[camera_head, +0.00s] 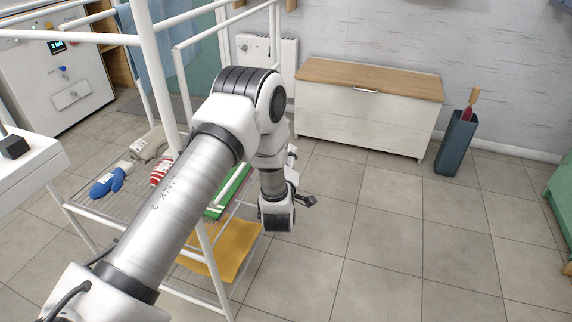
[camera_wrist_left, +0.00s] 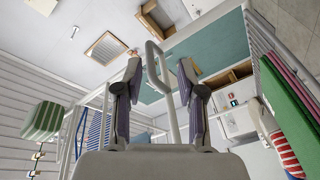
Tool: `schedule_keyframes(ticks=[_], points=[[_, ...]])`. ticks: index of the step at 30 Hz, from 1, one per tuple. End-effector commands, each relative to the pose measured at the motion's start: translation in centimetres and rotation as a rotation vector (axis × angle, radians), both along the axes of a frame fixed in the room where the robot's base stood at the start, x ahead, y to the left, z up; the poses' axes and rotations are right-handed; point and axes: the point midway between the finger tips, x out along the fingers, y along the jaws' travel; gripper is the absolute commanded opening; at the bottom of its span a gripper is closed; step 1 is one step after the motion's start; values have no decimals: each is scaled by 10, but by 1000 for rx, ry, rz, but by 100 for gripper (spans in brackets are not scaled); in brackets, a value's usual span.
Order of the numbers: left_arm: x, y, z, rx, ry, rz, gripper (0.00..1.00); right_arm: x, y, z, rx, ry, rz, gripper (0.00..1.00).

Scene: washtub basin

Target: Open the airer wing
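The airer (camera_head: 207,262) is a white tube frame at the left of the head view, with tall posts, upper rails and wire shelves. My left arm (camera_head: 180,210) reaches across in front of it and hides part of the frame. In the left wrist view, my left gripper (camera_wrist_left: 158,75) has its two dark fingers apart. A white looped tube (camera_wrist_left: 161,85), seemingly of the airer's wing, shows between them, with visible gaps on both sides. I cannot tell how deep it sits between the fingers. In the head view the fingers are mostly hidden. My right gripper is out of view.
Blue and red-striped knitwear (camera_head: 107,183) lies on an airer shelf, with a yellow cloth (camera_head: 236,245) lower down. A wood-topped chest (camera_head: 360,115) and a dark bin (camera_head: 457,143) stand by the back wall. A white machine (camera_head: 50,80) is at back left.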

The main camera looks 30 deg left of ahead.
Motion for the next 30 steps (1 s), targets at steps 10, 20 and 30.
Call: schedule_keyframes(ticks=[10, 20, 30], points=[[31, 30, 22, -35, -229, 54, 39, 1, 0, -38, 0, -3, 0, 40], [75, 56, 32, -33, -221, 51, 39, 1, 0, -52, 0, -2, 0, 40], [77, 57, 33, -33, -217, 50, 8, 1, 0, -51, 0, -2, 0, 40]])
